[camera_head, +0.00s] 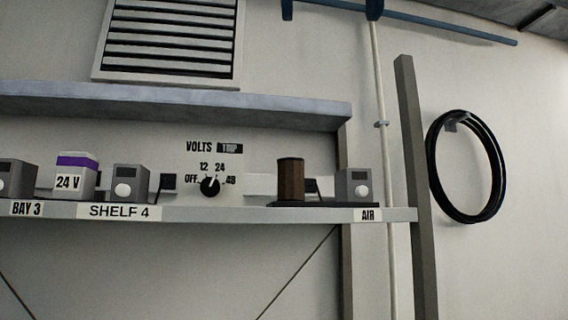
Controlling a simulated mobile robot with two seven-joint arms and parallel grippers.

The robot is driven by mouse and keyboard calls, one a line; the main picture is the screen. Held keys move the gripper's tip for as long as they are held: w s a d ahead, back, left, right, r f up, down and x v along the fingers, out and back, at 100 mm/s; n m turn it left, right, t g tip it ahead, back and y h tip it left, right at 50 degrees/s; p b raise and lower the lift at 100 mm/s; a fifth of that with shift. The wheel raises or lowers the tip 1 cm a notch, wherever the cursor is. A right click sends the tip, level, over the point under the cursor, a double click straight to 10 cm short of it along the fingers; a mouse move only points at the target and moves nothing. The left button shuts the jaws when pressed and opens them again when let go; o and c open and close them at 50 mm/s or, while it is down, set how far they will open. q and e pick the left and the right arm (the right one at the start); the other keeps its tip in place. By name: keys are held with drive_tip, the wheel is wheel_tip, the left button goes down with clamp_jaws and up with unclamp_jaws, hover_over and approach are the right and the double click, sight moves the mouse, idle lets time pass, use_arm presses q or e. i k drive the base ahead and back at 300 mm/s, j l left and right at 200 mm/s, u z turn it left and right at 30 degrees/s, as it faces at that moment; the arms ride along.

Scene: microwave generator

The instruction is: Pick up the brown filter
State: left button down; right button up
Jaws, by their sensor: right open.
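The brown filter (291,181) is an upright, dark brown block with vertical panels. It stands on a dark flat base on the grey shelf (235,214), right of the volts dial and above the shelf's right part. Nothing holds it. Neither of my grippers shows in the head view.
A grey box with a white knob (355,187) stands close right of the filter. The volts dial (210,186) is to its left. Farther left are a purple-topped 24 V block (75,174) and grey boxes. An upper shelf (180,106) overhangs, and a dark post (415,190) stands right.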

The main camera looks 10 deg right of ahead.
sight(290, 169)
drive_tip(key=i, duration=0.95)
